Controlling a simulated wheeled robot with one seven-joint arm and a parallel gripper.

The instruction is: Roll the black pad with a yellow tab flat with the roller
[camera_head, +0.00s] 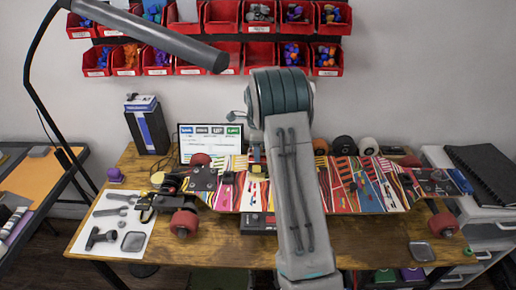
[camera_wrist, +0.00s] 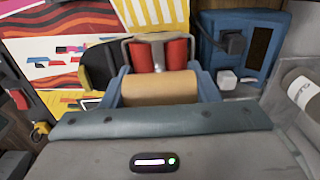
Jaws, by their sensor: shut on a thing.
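My gripper (camera_wrist: 160,87) is shut on the tan handle of the roller (camera_wrist: 158,54), with a blue-grey finger at each end of the handle. The roller's red cylinders sit in a metal frame just beyond the handle. A black piece with a yellow edge (camera_wrist: 98,68), which looks like the black pad with its yellow tab, shows left of the roller; the roller and finger hide part of it. I cannot tell whether they touch. The striped skateboard (camera_head: 368,190) lies across the table; my arm hides its middle. The fingertips are not clear in the head view.
Red wheels (camera_head: 184,222) stick out at the board's ends. Hand tools lie on a white sheet (camera_head: 128,222) at the left of the wooden table (camera_head: 210,255). A blue box (camera_wrist: 245,45) stands right of the roller. A lamp arm (camera_head: 150,35) hangs above left.

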